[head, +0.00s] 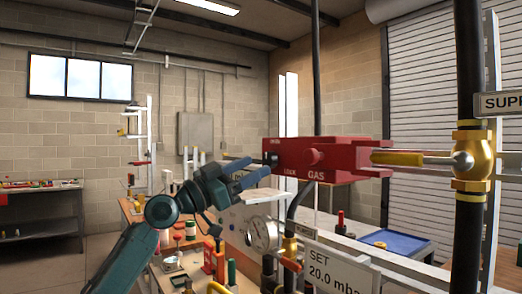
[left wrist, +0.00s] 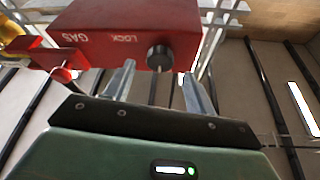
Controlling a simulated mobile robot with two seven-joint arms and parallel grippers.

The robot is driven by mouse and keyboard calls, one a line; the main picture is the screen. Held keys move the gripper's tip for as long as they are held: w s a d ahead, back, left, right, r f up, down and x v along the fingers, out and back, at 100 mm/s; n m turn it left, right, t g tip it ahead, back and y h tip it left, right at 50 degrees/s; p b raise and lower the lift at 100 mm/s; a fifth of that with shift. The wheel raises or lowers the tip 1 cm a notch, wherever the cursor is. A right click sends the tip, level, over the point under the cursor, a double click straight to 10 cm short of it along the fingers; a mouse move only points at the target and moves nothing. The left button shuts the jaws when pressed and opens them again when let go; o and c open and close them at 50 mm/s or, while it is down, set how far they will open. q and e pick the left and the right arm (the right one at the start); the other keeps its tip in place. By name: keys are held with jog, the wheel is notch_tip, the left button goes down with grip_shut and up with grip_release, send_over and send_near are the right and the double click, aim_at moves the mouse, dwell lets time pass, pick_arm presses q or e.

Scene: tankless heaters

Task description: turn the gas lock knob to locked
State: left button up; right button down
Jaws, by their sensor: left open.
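The red gas lock box (head: 345,160), lettered GAS and LOCK, sits in the middle of the head view. The red box (left wrist: 110,32) shows upside down there. My right gripper is not in view.
A brass valve (head: 473,160) on a black pipe with a yellow-handled lever (head: 398,158) stands right of the box. A pressure gauge (head: 262,234) and a "SET 20.0 mbar" sign (head: 338,268) are below. A cluttered workbench lies behind my arm.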

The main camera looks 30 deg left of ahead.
aim_at(266, 161)
pick_arm(q)
jog(key=x, duration=0.2)
jog(key=shift+w+r+p, duration=0.2)
jog(key=shift+p, duration=0.2)
jog(key=shift+w+d, duration=0.3)
jog(key=shift+w, duration=0.1)
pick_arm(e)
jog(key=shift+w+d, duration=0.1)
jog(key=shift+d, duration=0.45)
pick_arm(q)
jog(key=shift+c, duration=0.5)
jog(key=c, duration=0.9)
jog(key=shift+o, duration=0.2)
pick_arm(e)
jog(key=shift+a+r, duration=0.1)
pick_arm(q)
jog(key=shift+f, duration=0.1)
